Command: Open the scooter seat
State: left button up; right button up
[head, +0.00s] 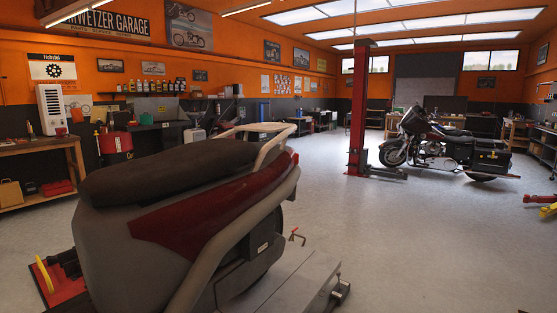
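The scooter (225,222) stands close in front of me at the lower left, with its grey and dark red rear bodywork towards me. Its dark padded seat (165,172) lies along the top of the body, and I see no gap under it from here. A pale grab rail (272,146) curves up around the right end of the seat. The scooter's lower part runs out of the picture. Neither of my grippers shows in the head view.
A grey lift platform (290,285) lies under the scooter. A red lift part with a yellow handle (44,280) is at lower left. A workbench (40,150) stands at far left, a red post (359,110) and a parked motorcycle (450,150) further back.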

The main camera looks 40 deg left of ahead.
aim_at(183, 166)
jog(key=i, duration=2.5)
jog(key=u, duration=3.15)
jog(key=k, duration=0.55)
jog(key=z, duration=0.7)
